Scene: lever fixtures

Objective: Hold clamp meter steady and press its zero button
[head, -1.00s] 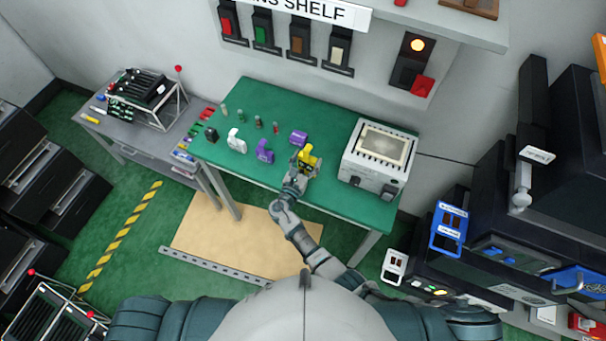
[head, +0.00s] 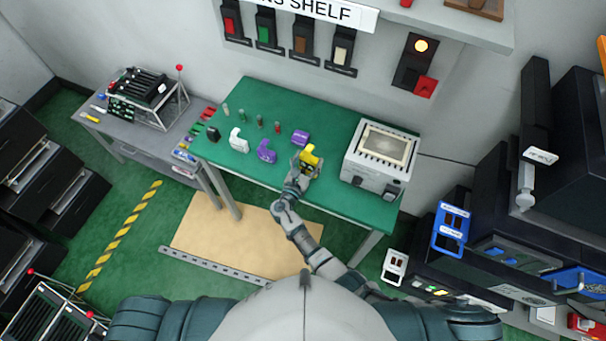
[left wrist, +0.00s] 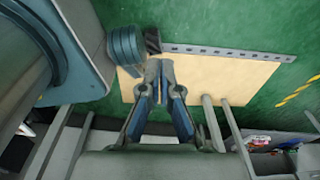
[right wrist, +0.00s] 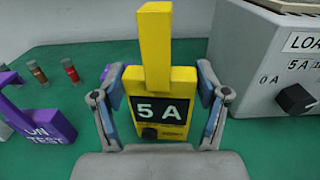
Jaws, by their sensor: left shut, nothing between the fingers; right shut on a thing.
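A yellow device marked "5 A" (right wrist: 178,78), with an upright yellow bar on top, is between the fingers of my right gripper (right wrist: 160,88). The gripper is shut on its sides. A small dark round part (right wrist: 149,132) sits low on its front, beside a dark label too small to read. In the head view the yellow device (head: 311,158) is at the green table's front, and my right gripper (head: 302,170) partly hides it. My left gripper (left wrist: 160,68) is shut and empty, above the tan floor board and away from the table.
A purple piece reading "TEST" (right wrist: 42,128) stands left of the yellow device. A grey box marked "LOA" (right wrist: 270,65) with a black knob stands close at right. White (head: 238,140) and purple (head: 266,151) curved pieces stand on the green table (head: 330,115).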

